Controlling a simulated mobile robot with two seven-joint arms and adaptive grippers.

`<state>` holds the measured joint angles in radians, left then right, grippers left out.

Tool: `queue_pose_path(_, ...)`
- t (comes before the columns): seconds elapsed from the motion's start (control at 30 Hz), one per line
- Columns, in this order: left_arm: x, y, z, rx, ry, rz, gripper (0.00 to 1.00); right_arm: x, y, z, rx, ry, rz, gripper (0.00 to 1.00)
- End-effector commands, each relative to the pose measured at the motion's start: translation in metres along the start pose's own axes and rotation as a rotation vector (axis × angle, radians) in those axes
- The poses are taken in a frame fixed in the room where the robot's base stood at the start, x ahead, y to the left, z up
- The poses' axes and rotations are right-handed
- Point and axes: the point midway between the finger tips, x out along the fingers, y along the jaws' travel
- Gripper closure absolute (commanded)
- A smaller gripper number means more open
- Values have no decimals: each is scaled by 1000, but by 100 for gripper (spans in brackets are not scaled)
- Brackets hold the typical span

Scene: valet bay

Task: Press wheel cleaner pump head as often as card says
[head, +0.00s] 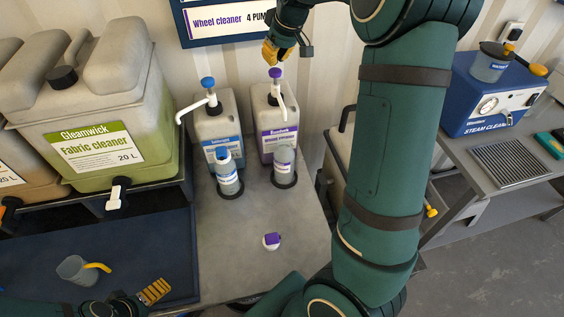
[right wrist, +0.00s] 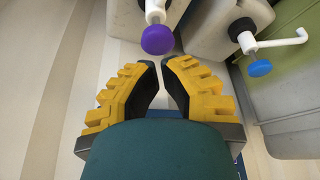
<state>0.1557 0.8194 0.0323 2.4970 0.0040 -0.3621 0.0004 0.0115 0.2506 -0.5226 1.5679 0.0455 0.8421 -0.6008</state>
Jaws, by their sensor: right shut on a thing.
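The wheel cleaner container (head: 270,118) is grey with a purple label; its purple pump head (head: 275,72) also shows in the right wrist view (right wrist: 158,40). A bottle (head: 283,165) stands in a dark ring under its white spout. A blue card (head: 222,24) on the wall reads "Wheel cleaner 4 PUM", its end hidden by my arm. My right gripper (head: 272,53) is just above the purple head. Its yellow fingers (right wrist: 160,68) are close together, with the head beyond the tips; whatever is between them is hidden. My left gripper (head: 155,291) is low at left, its jaw gap unclear.
A blue-headed pump container (head: 214,125) stands close left, with another bottle (head: 228,176) before it. A purple-and-white cap (head: 271,241) lies on the grey counter. Fabric cleaner (head: 110,120) is at left; a cup (head: 76,268) is below. A steam cleaner (head: 490,95) stands right.

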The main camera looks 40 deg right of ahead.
Motion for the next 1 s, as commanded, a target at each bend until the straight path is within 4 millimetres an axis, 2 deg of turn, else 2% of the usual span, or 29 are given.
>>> queue_pose_path(1.0,20,-8,3,0,0,0,0,26,0,11,0,-1,0,100)
